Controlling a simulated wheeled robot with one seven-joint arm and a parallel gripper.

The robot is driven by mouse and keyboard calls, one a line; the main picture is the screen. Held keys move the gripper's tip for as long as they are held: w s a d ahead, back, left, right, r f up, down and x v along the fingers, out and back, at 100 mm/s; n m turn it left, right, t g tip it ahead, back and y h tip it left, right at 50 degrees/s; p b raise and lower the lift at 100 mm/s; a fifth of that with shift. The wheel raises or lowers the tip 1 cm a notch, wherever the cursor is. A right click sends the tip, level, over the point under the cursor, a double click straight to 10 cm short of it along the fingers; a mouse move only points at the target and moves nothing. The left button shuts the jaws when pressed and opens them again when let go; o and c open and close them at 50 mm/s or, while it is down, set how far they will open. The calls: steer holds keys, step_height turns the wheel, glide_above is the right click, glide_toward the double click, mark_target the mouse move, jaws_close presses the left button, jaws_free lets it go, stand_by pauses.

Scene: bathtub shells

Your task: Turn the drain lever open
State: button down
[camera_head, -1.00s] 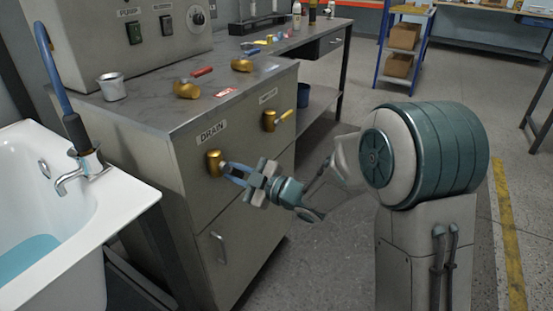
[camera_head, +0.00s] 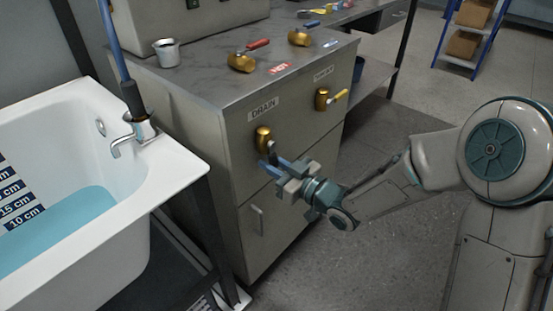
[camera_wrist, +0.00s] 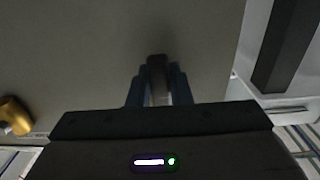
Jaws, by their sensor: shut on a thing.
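The drain lever has a brass body (camera_head: 264,135) on the cabinet front, under the label DRAIN. Its short dark handle (camera_head: 272,149) points down from the body. My gripper (camera_head: 269,166) is just below the brass body, with its blue fingers closed on the handle. In the wrist view, the handle (camera_wrist: 157,72) stands between the two fingers of my gripper (camera_wrist: 160,85). The fingers hide part of the handle.
A second brass valve (camera_head: 322,99) with a yellow handle is to the right on the cabinet front. The bathtub (camera_head: 180,172) with blue water is at the left. A metal cup (camera_head: 166,52) and a red-handled valve (camera_head: 242,62) are on the cabinet top. Open floor lies at right.

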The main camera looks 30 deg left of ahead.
steer(key=shift+s, duration=0.1)
stand_by(0.4)
steer(key=c, duration=1.3)
jaws_free()
steer(key=p+v, duration=0.2)
steer(key=v, duration=1.1)
steer(key=shift+d, duration=0.35)
